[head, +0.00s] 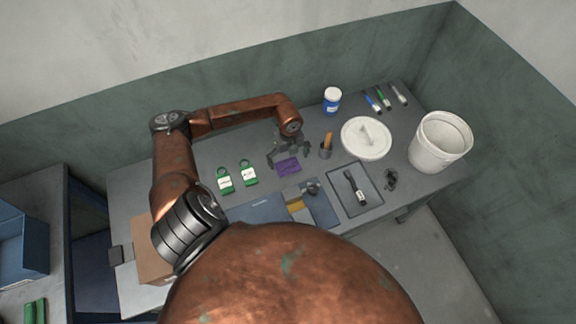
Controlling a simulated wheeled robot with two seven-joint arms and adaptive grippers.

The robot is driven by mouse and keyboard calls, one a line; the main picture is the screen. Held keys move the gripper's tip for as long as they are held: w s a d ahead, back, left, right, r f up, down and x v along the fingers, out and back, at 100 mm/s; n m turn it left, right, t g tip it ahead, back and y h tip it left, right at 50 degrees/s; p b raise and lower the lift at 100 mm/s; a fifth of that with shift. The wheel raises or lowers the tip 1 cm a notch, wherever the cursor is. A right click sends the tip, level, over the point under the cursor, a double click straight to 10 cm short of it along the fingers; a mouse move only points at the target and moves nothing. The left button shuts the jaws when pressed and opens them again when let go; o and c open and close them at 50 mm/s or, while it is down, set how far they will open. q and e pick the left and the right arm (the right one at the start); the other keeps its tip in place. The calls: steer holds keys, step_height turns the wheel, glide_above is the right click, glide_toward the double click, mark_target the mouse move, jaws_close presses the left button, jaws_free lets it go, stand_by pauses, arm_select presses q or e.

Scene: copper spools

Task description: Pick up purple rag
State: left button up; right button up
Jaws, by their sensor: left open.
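The purple rag (289,166) is a small flat patch lying on the grey table, near the middle of the head view. My left gripper (279,161) is open and points down right above the rag's left and far side. Its fingers are dark grey and hold nothing that I can see. Whether the fingertips touch the rag, I cannot tell. The rag's near and right part shows clear of the gripper. My right gripper is not in view.
A cup with an orange-handled tool (326,149) stands just right of the rag. Two green tags (225,182) lie to the left. A white lid (366,139), white bucket (439,142), blue-labelled jar (332,100), several markers (383,97) and a dark tray (370,203) are to the right.

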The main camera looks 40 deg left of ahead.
mark_target(288, 164)
arm_select(q)
step_height(288, 164, down, 3)
steer(key=shift+s+a+r, duration=0.1)
steer(key=shift+a+r, duration=0.05)
steer(key=shift+f, duration=0.4)
steer(key=c, duration=1.2)
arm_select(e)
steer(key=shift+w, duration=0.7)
